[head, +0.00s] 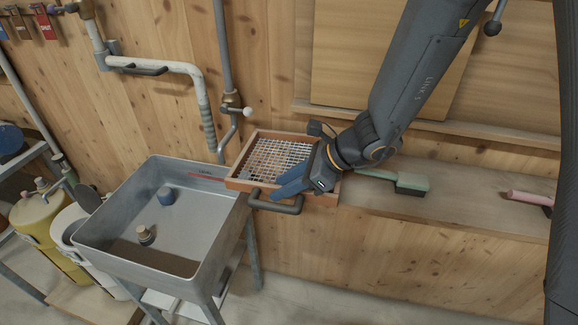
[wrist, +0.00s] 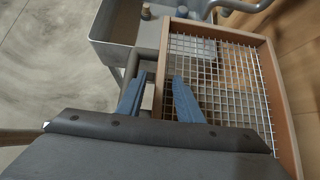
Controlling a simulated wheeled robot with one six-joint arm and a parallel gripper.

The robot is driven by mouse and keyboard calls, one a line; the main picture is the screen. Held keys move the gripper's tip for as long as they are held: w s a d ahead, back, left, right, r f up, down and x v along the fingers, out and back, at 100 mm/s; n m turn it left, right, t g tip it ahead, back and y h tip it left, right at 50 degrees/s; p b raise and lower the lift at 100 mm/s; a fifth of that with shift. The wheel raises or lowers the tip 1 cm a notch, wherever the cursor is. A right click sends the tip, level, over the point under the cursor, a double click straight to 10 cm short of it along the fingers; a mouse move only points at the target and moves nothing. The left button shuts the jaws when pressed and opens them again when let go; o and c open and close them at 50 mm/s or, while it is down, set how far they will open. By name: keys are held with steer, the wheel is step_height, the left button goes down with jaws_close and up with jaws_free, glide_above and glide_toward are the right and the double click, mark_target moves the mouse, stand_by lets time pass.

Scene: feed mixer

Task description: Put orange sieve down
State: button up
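The orange sieve (head: 238,184), a square orange-brown wooden frame with a pale wire mesh, is at the left end of the wall ledge, beside the sink. It looks flat, but its underside is hidden. My gripper (head: 284,187) is over its near right side in the head view. In the wrist view, the blue fingers of my gripper (wrist: 158,76) are apart, with the rim of the sieve (wrist: 283,105) passing between them. A gap seems to show beside the rim, so the fingers do not look closed on it.
A grey metal sink (head: 190,250) with two small objects inside stands left of the sieve. A dark handle (head: 275,204) juts out just below it. A green brush (head: 411,183) and a pink-handled item (head: 530,198) lie on the ledge (head: 455,207), with bare room between.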

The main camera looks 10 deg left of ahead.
jaws_close()
steer(key=shift+r, duration=0.15)
